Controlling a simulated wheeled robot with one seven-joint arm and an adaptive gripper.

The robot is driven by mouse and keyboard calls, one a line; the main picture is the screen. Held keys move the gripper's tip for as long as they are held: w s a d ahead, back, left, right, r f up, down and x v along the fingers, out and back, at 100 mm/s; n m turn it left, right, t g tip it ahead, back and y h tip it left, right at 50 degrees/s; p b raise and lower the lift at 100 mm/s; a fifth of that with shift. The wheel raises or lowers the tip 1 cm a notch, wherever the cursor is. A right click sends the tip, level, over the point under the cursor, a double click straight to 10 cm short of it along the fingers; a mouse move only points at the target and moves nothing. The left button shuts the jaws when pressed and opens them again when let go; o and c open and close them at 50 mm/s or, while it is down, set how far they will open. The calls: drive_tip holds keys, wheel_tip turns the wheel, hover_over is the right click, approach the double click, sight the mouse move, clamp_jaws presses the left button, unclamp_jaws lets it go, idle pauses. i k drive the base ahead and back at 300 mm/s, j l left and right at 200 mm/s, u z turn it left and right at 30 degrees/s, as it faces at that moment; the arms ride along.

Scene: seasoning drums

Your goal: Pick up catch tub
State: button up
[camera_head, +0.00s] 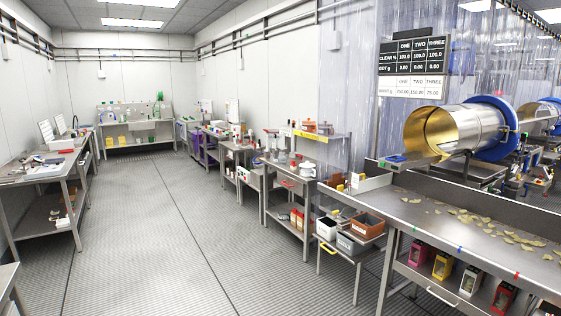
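No thing in view is clearly marked as the catch tub. Several open tubs stand close together on a low cart by the end of the steel conveyor table: an orange-brown tub (368,231), a grey tub (352,246) and a white tub (326,232). Labels on them are too small to read, so I cannot tell which is the catch tub. My gripper is not in view.
The conveyor table (420,205) carries scattered chips (470,216) below a large metal drum (440,130). Colored boxes (443,265) stand on its lower shelf. Benches line the right, and a workbench (50,180) stands left. The floor (150,240) between is clear.

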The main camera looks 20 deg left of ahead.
sight(278, 157)
drive_tip(key=i+j+u, duration=0.7)
drive_tip(key=i+u, duration=0.15)
drive_tip(key=i+j+u, duration=0.1)
drive_tip(key=i+u, duration=0.3)
drive_tip(key=i, duration=0.15)
drive_tip(key=i+u, duration=0.45)
drive_tip(key=i+j, duration=0.1)
drive_tip(key=i, duration=1)
drive_tip(key=i+z, duration=0.1)
drive_tip(key=i, duration=1)
drive_tip(key=i+l+z, duration=0.25)
drive_tip(key=i+z, duration=0.15)
drive_tip(key=i, duration=0.4)
drive_tip(key=i+z, duration=0.4)
drive_tip(key=i, duration=0.4)
drive_tip(key=i+j+z, duration=0.2)
drive_tip(key=i+z, duration=0.2)
drive_tip(key=i, duration=0.4)
drive_tip(key=i+z, duration=0.25)
drive_tip(key=i, duration=0.2)
drive_tip(key=i+z, duration=0.2)
drive_tip(key=i, duration=0.25)
drive_tip(key=i+j+z, duration=0.25)
drive_tip(key=i, duration=0.15)
drive_tip(key=i+j+z, duration=0.2)
drive_tip(key=i, duration=0.25)
